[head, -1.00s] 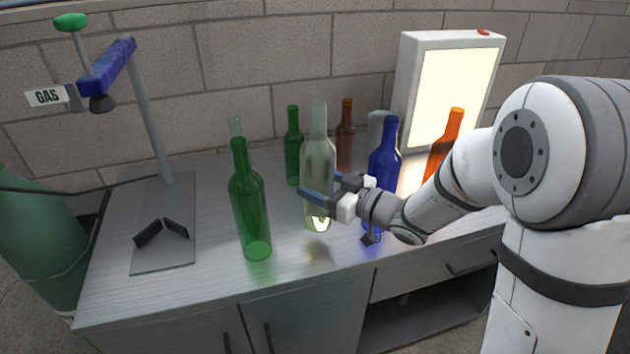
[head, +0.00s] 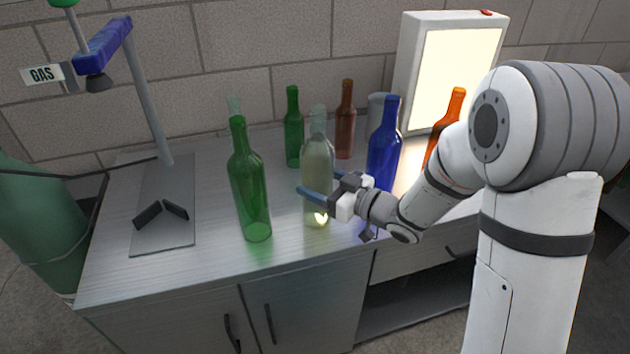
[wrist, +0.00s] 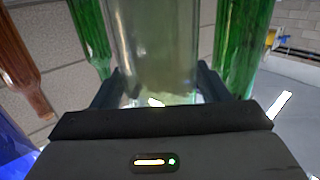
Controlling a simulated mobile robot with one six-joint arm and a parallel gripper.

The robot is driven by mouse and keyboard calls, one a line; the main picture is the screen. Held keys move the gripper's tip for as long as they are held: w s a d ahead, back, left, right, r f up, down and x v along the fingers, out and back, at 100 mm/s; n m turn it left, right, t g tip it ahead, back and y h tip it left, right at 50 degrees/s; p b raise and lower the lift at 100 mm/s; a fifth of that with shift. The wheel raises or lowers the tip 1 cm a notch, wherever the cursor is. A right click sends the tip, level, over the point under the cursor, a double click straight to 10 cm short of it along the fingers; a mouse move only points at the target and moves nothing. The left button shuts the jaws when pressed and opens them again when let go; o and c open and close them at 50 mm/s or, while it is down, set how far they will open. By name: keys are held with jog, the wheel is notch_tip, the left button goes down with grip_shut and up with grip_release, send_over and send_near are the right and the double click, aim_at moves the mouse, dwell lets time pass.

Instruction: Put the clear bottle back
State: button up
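The clear bottle (head: 317,160) is upright above or on the bench top, in the middle of the head view. My gripper (head: 322,190) is around its lower part, one finger on each side, and seems shut on it. In the wrist view the clear bottle (wrist: 152,45) fills the space between the fingertips of my gripper (wrist: 160,88). A bright spot shows at its lower end. I cannot tell whether its base touches the bench.
A green bottle (head: 249,190) stands left, with a pale bottle neck behind it. Another green bottle (head: 293,130) and a brown bottle (head: 345,120) stand behind. A blue bottle (head: 384,150) is close right, near an orange bottle (head: 447,118) and a lit panel (head: 455,80). A stand (head: 150,110) is left.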

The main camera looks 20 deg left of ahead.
jog(key=o, duration=0.3)
jog(key=shift+o, duration=0.2)
jog(key=shift+r, duration=0.3)
jog(key=v, duration=1.2)
jog(key=shift+f, duration=0.15)
